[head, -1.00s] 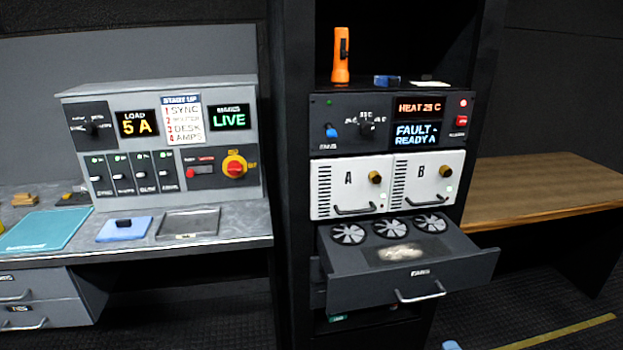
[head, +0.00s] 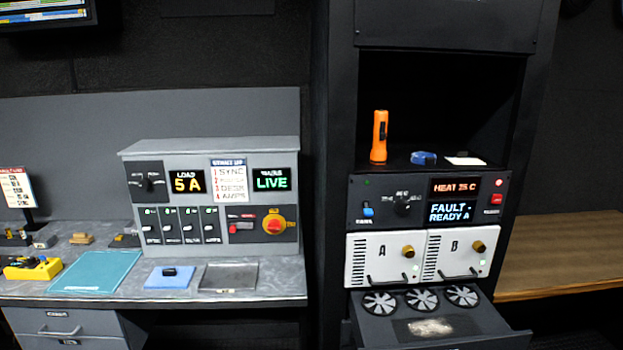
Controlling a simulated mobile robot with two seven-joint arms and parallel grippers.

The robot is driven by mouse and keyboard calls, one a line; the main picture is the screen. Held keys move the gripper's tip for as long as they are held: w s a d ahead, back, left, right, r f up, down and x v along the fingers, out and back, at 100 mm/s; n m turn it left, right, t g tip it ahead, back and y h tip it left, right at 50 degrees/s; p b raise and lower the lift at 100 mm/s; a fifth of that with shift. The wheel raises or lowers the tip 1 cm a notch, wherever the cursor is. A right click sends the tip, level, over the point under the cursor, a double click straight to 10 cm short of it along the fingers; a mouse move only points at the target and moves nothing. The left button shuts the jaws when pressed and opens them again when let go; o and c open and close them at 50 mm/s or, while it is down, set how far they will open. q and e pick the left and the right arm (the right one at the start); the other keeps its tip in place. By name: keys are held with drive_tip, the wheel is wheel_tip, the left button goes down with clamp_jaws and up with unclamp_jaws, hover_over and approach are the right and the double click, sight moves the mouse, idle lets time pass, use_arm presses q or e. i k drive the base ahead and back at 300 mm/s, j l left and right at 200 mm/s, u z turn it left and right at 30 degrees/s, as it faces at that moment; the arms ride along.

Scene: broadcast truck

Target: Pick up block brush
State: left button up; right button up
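I cannot tell for certain which thing is the block brush. A small tan block (head: 81,239) lies at the back left of the grey desk (head: 312,290). A small dark item (head: 125,240) lies to its right, beside the control panel. None of these is held. Neither of my grippers is in view.
The control panel (head: 215,150) stands at the back of the desk. A teal mat (head: 95,272), yellow device (head: 33,268) and grey tray (head: 229,276) lie on the desk. Right of it, a black rack (head: 342,200) has its fan drawer (head: 385,331) pulled out. An orange flashlight (head: 379,137) stands on its shelf.

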sight(82, 239)
drive_tip(key=u, duration=1.3)
drive_tip(key=z, duration=1.65)
drive_tip(key=u, duration=1.65)
